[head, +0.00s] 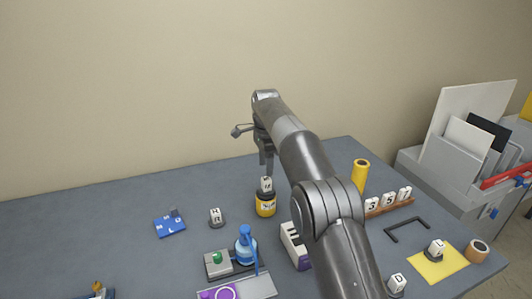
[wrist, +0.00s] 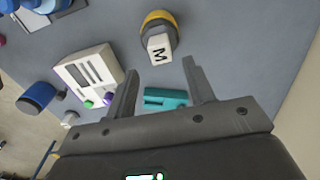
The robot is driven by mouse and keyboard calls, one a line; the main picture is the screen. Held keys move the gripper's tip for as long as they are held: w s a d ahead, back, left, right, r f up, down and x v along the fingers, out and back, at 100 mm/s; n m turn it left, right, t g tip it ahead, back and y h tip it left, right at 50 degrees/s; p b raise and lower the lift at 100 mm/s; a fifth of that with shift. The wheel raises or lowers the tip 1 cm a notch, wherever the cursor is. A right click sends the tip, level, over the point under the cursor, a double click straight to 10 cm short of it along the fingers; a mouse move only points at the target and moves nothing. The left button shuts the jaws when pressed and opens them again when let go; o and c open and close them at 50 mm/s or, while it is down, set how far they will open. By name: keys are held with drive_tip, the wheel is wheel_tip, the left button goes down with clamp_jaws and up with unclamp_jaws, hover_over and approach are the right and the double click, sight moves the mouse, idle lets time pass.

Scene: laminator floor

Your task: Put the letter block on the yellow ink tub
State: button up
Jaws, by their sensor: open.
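The yellow ink tub (head: 265,207) stands upright near the middle of the table, with a dark top. A pale letter block (head: 266,184) rests on top of it. In the wrist view the block (wrist: 160,48) shows a letter like M, with the yellow tub (wrist: 160,17) partly hidden behind it. My gripper (head: 266,173) is just above the block, pointing down. In the wrist view the gripper (wrist: 162,68) is open, its jaws apart on either side with nothing held; the block lies just beyond the fingertips.
Left of the tub are another letter block (head: 215,215) on a dark base and a blue lettered plate (head: 170,226). In front are a blue bottle (head: 246,250) and a white device (head: 294,245). Numbered blocks (head: 388,201) stand right. The back-left table is clear.

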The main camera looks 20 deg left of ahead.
sight(267, 179)
drive_tip(key=shift+r, duration=2.5)
drive_tip(key=shift+d+r, duration=0.1)
drive_tip(key=s+d+r+n+t+y, duration=0.1)
drive_tip(key=d+r, duration=0.5)
drive_tip(key=d, duration=0.4)
drive_tip(key=s+d+r+n+t, duration=0.1)
drive_tip(key=d+r+n, duration=0.1)
drive_tip(key=d+r, duration=0.7)
drive_tip(key=s+d+n+t, duration=0.1)
drive_tip(key=s+d, duration=0.4)
drive_tip(key=d, duration=0.3)
drive_tip(key=s+d+n, duration=0.1)
drive_tip(key=s+d, duration=0.4)
drive_tip(key=d, duration=0.2)
drive_tip(key=s+d+f+n+t, duration=0.1)
drive_tip(key=s+d+f, duration=0.3)
drive_tip(key=s, duration=0.3)
drive_tip(key=s+d+f+n, duration=0.1)
drive_tip(key=s+d+f, duration=0.4)
drive_tip(key=s, duration=0.3)
drive_tip(key=s+d+f+n+t+h, duration=0.1)
drive_tip(key=s+d+f+n, duration=0.1)
drive_tip(key=s+d+f, duration=0.2)
drive_tip(key=s+d, duration=0.1)
drive_tip(key=s, duration=0.2)
drive_tip(key=shift+s+f+t, duration=0.15)
drive_tip(key=shift+s+t, duration=0.15)
drive_tip(key=shift+s, duration=0.05)
